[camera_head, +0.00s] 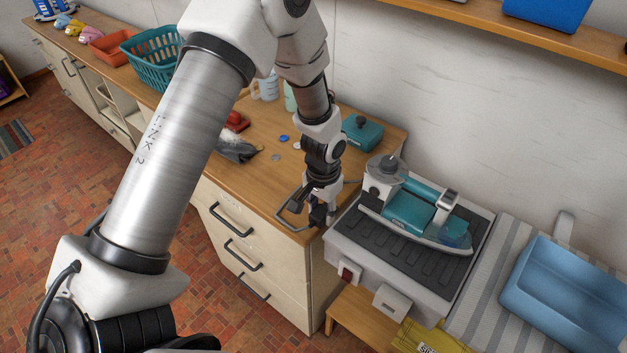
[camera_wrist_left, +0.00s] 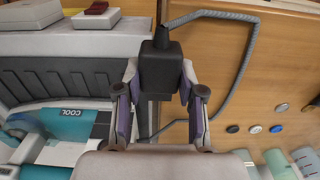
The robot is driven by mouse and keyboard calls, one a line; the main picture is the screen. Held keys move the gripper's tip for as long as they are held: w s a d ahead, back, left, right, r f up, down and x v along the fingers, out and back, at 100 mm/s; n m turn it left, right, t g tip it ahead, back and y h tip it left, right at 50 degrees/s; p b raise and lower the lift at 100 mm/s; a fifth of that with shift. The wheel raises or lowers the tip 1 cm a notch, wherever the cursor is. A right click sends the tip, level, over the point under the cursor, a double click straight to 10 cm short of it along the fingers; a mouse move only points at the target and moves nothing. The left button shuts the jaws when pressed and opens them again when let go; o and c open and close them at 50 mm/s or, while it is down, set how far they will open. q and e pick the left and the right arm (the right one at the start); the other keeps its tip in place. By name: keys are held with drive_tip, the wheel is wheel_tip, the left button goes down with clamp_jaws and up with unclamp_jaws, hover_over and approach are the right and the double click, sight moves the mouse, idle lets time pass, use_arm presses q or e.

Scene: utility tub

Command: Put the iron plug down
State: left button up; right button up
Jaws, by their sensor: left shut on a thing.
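The iron plug (camera_wrist_left: 161,72) is a dark block on a grey cord (camera_wrist_left: 236,82). My left gripper (camera_wrist_left: 159,84) is shut on it, with one finger on each side. In the head view my left gripper (camera_head: 319,212) points down over the right front corner of the wooden counter (camera_head: 262,180), beside the iron station. The cord loops at the counter's front edge (camera_head: 284,216). The height of the plug over the wood is hard to tell. The teal and white iron (camera_head: 412,212) rests on its dark ribbed station (camera_head: 420,248). My right gripper is not in view.
A teal box (camera_head: 362,132) stands at the back of the counter. Cups (camera_head: 266,88), small discs (camera_head: 284,138) and a grey cloth (camera_head: 236,152) lie further left. A blue tub (camera_head: 570,284) is at the right. Wood between discs and gripper is mostly clear.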

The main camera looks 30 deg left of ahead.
use_arm(q)
drive_tip(key=w+a, duration=0.1)
drive_tip(key=a, duration=0.1)
drive_tip(key=w+a+p, duration=0.1)
drive_tip(key=w+a, duration=0.1)
drive_tip(key=w+a+p, duration=0.1)
drive_tip(key=w+a, duration=0.1)
drive_tip(key=shift+w+f, duration=0.2)
drive_tip(key=shift+f, duration=0.15)
drive_tip(key=shift+w+a, duration=0.15)
drive_tip(key=shift+w, duration=0.05)
drive_tip(key=f+p, duration=0.2)
drive_tip(key=f, duration=0.1)
drive_tip(key=shift+w+d+f, duration=0.1)
drive_tip(key=shift+d+f, duration=0.1)
drive_tip(key=shift+f, duration=0.05)
drive_tip(key=shift+a+f, duration=0.15)
drive_tip(key=shift+f, duration=0.05)
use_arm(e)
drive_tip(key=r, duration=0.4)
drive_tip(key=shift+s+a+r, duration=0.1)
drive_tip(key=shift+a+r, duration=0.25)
use_arm(q)
drive_tip(key=o, duration=1.1)
drive_tip(key=shift+o, duration=0.2)
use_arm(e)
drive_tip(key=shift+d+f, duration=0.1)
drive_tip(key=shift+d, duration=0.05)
